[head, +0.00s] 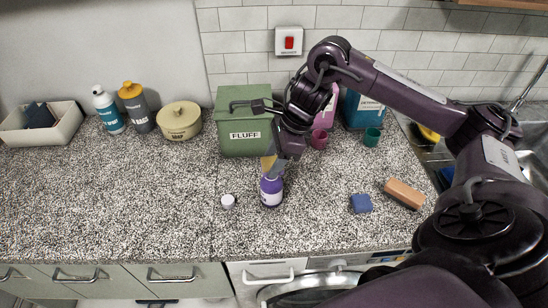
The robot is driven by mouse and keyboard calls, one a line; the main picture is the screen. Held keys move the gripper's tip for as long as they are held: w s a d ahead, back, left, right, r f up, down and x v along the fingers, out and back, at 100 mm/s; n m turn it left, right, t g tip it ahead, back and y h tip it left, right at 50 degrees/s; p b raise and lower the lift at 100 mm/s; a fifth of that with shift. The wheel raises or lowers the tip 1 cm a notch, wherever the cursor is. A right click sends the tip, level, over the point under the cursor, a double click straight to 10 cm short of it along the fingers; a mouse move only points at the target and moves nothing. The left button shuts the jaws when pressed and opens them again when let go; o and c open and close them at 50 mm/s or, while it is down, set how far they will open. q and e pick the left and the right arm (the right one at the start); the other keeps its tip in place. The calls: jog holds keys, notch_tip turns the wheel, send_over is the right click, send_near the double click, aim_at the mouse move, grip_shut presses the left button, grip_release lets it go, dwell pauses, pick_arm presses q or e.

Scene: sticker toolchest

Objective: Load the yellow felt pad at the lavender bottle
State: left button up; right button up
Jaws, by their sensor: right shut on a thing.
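The lavender bottle (271,190) stands upright on the speckled counter, near the middle of the view, with a pale label band. My right gripper (276,160) points down just above it, shut on the yellow felt pad (267,164). Only a small yellow part of the pad shows beside the fingers. The pad is at the bottle's top; I cannot tell whether they touch. The bottle's mouth is hidden. A small white cap (228,201) lies on the counter left of the bottle. My left gripper is not in view.
A green FLUFF bin (233,140) stands close behind the bottle. Pink and teal containers stand behind my right arm. The counter's left front (110,200) is clear.

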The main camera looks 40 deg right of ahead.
jog(key=shift+s, duration=0.1)
notch_tip(320, 180, up, 7)
jog(key=p, duration=0.6)
jog(key=shift+p, duration=0.4)
jog(key=shift+f, duration=0.1)
dwell(0.6)
